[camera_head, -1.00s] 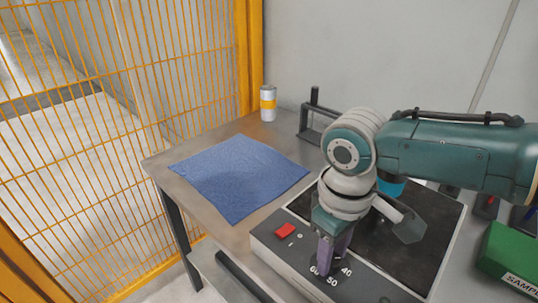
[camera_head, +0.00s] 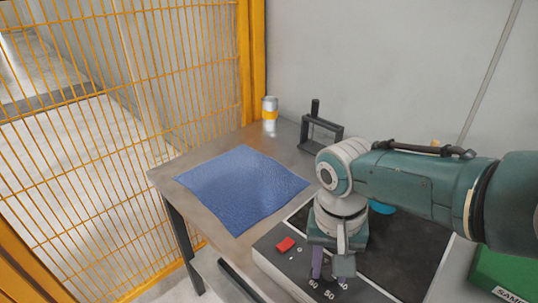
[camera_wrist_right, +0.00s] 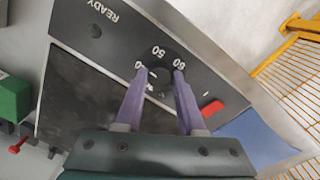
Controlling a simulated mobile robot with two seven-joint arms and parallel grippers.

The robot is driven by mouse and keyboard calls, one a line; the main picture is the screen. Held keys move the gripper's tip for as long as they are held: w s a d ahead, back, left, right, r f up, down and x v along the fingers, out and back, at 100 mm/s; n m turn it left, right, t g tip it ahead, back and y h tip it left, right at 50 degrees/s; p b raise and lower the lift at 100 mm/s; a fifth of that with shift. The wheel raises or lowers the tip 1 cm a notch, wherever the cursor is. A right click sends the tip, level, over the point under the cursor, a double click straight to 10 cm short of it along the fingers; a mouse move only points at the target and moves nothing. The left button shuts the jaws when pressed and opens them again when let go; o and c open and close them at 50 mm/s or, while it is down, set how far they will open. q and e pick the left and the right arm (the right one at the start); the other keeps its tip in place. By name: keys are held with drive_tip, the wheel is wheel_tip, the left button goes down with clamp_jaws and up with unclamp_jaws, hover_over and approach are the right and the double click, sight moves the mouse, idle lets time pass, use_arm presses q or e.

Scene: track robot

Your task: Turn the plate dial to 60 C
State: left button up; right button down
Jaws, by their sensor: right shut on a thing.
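The hot plate (camera_head: 395,245) has a dark top and a front panel with a red switch (camera_head: 285,244). The dial (camera_wrist_right: 160,84) is a dark knob on that panel, with printed numbers 40, 50 and 60 around it. My right gripper (camera_head: 331,275) points down over the panel with its purple fingers on either side of the dial, shut on it. In the right wrist view the gripper (camera_wrist_right: 159,78) has one finger near the 40 and the other near the 60. The fingers partly cover the dial, and I cannot tell its setting. My left gripper is not in view.
A blue cloth (camera_head: 240,188) lies on the table (camera_head: 165,180) left of the hot plate. A can (camera_head: 269,116) and a dark stand (camera_head: 321,133) are at the back. A green box (camera_head: 503,272) is at the right. An orange mesh fence (camera_head: 120,120) borders the left.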

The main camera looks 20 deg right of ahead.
drive_tip(key=m, duration=0.5)
drive_tip(key=shift+m, duration=0.3)
drive_tip(key=m, duration=0.6)
drive_tip(key=shift+d+p, duration=0.1)
drive_tip(key=shift+p, duration=0.25)
drive_tip(key=m, duration=0.5)
drive_tip(key=shift+m+y, duration=0.4)
drive_tip(key=m, duration=0.6)
drive_tip(key=shift+p, duration=0.4)
drive_tip(key=c, duration=0.5)
unclamp_jaws()
